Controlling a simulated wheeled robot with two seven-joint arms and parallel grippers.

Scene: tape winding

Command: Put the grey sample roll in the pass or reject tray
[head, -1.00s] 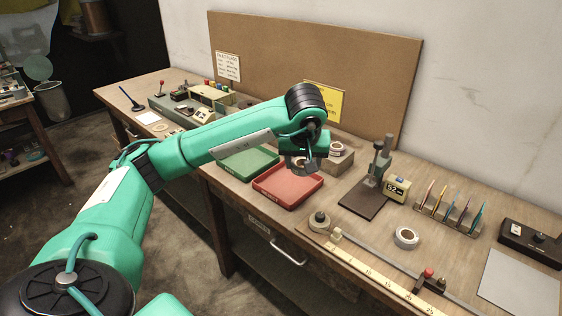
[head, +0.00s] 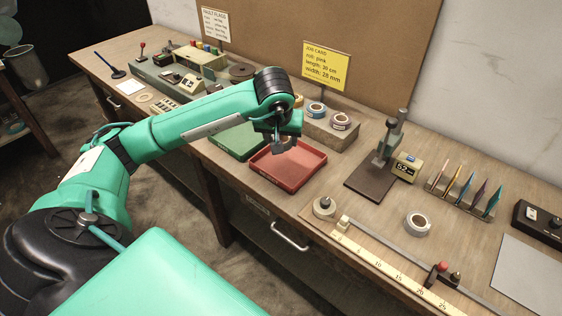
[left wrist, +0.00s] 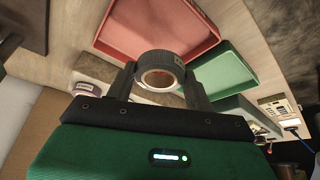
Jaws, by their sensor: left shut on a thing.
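My left gripper (left wrist: 164,88) is shut on the grey roll (left wrist: 160,66), a dark grey ring with a pale core, held between the two fingers in the left wrist view. In the head view the left gripper (head: 284,146) hangs over the back part of the red tray (head: 290,180), with the roll small and partly hidden by it. The red tray (left wrist: 120,42) also shows beyond the roll in the left wrist view. The green tray (head: 236,148) lies directly left of the red one; both look empty where visible. My right gripper is out of view.
Behind the red tray a block (head: 336,134) holds rolls. To the right stand a gauge stand (head: 388,150), a pale roll (head: 417,225) and a ruler strip (head: 390,278). A yellow job card (head: 326,66) stands at the back.

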